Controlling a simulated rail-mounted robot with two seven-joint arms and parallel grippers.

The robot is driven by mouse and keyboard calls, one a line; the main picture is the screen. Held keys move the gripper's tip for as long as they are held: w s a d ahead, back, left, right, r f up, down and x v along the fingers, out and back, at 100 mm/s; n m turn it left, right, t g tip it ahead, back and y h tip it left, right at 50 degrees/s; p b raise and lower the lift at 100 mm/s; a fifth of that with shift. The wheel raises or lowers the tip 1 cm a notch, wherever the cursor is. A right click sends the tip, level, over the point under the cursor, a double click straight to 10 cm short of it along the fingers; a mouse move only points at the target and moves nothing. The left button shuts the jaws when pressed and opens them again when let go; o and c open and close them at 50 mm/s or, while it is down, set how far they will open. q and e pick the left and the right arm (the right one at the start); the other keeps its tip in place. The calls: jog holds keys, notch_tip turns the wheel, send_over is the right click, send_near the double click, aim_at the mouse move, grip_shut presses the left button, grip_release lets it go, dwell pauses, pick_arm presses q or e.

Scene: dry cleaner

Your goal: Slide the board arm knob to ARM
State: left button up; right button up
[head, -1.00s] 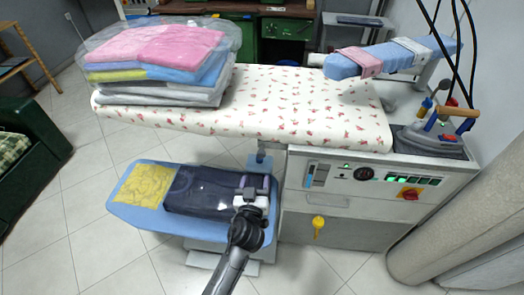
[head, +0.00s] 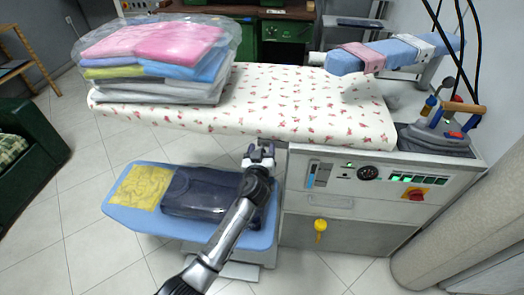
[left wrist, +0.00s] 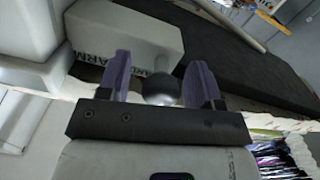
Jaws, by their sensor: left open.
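My left gripper (head: 259,151) is open at the front edge of the flowered ironing board, by the left corner of the grey control cabinet. In the left wrist view, its two purple-padded fingers (left wrist: 160,78) stand on either side of a dark rounded knob (left wrist: 161,88). The knob sits in the gap between them; I cannot tell whether either finger touches it. A pale block (left wrist: 125,35) behind the fingers carries dark lettering, partly hidden, that includes ARM. The gripper hides the knob in the head view. My right gripper is not in view.
The flowered board (head: 290,105) carries a bagged laundry stack (head: 155,60) at its left. Below it, a blue shelf (head: 125,205) holds dark folded cloth (head: 200,193) and a yellow cloth (head: 145,187). The control cabinet (head: 330,207) and iron (head: 440,135) stand at right.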

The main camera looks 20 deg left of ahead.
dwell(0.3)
pick_arm(q)
grip_shut()
dwell(0.4)
